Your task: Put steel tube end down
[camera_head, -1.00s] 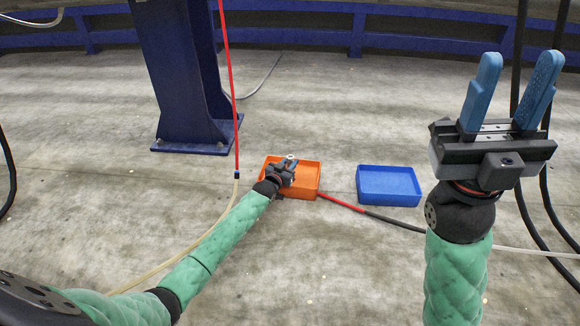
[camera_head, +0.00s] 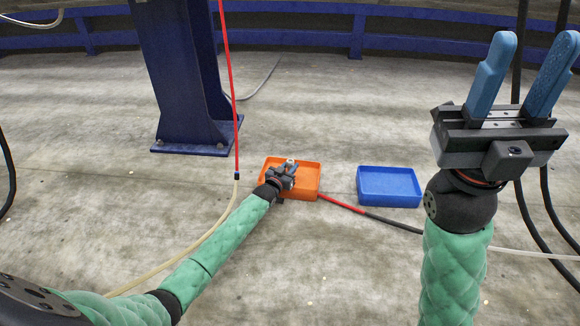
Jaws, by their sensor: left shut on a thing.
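My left gripper (camera_head: 287,170) is far out at the orange tray (camera_head: 307,189), over its left part. It is shut on a small pale thing, the steel tube end (camera_head: 291,161), of which only a bit shows at the fingertips. I cannot tell whether the tube end touches the tray floor. My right gripper (camera_head: 526,78) is raised at the right with its two blue fingers spread apart and nothing between them.
A blue tray (camera_head: 389,187) stands to the right of the orange one and looks empty. A red and black hose (camera_head: 345,206) runs along the floor between them. A dark blue column (camera_head: 185,80) stands behind at the left. The concrete floor around is mostly clear.

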